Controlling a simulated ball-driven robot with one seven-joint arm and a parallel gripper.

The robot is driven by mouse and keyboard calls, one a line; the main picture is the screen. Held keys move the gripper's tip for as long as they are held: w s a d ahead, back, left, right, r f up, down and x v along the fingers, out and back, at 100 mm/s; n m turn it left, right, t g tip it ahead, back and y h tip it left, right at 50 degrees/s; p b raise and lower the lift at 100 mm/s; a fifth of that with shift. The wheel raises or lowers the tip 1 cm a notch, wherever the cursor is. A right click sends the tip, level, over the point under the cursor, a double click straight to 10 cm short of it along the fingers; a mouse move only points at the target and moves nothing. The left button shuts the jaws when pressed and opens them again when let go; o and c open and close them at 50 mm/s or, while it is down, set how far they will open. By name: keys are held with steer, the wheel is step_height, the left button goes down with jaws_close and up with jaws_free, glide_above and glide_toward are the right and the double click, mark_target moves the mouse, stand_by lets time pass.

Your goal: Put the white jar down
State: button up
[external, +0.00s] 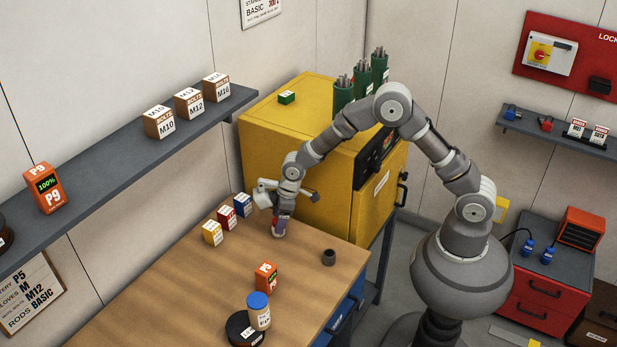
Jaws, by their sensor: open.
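A whitish jar (260,316) with a blue lid stands upright at the front of the wooden bench (180,308). It overlaps a black round disc (240,330) in the picture; I cannot tell whether it rests on the disc or beside it. My gripper (280,229) points down over the far part of the bench, well apart from this jar, and is open. A small bluish and reddish shape shows at the fingertips; it is too small to tell what it is.
Yellow, red and blue boxes (213,233) stand left of my gripper. An orange battery (266,278) and a dark cup (328,257) stand on the bench. A yellow cabinet (290,130) rises behind. A grey shelf (110,156) runs along the left wall.

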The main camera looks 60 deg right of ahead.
steer(key=d+r+m+t+p, duration=0.15)
steer(key=d+r+t, duration=0.35)
steer(key=r, duration=1.7)
steer(key=d+r+m+t, duration=0.3)
steer(key=d+r, duration=0.4)
steer(key=r, duration=1.4)
steer(key=s+d+r+m+t, duration=0.1)
steer(key=s+d+r, duration=0.1)
steer(key=s+r, duration=0.2)
steer(key=s+d+r+m+t+h, duration=0.1)
steer(key=s+d+r+t, duration=0.1)
steer(key=r, duration=0.9)
steer(key=s+d+r+m+t, duration=0.1)
steer(key=s+d+r+t, duration=0.1)
steer(key=s+r, duration=0.5)
steer(key=shift+d+r+h, duration=0.4)
steer(key=shift+d+r, duration=0.05)
steer(key=shift+d, duration=0.4)
step_height(320, 180, down, 6)
steer(key=b, duration=0.6)
steer(key=shift+f+m, duration=0.1)
steer(key=shift+m, duration=0.15)
